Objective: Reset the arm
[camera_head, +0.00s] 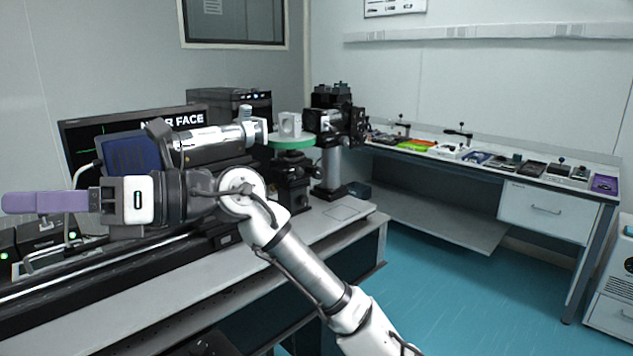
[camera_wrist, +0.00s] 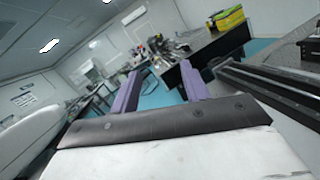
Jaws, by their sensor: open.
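My gripper (camera_head: 45,202) is at the left of the head view, held out sideways over the optical table (camera_head: 215,290) by my white and grey arm. Its purple fingers show side-on there, one in front of the other. In the wrist view the two purple fingers of my gripper (camera_wrist: 160,90) stand apart, with nothing between them. The gripper is open and empty. Part of my arm hides the middle of the table's equipment in the head view.
A monitor (camera_head: 85,135) and a black instrument box (camera_head: 232,105) stand behind my arm. A green-rimmed round stage (camera_head: 291,142) and black optics (camera_head: 335,122) stand at the table's far end. A side bench (camera_head: 480,165) carries several small devices. Blue floor (camera_head: 460,290) is clear at right.

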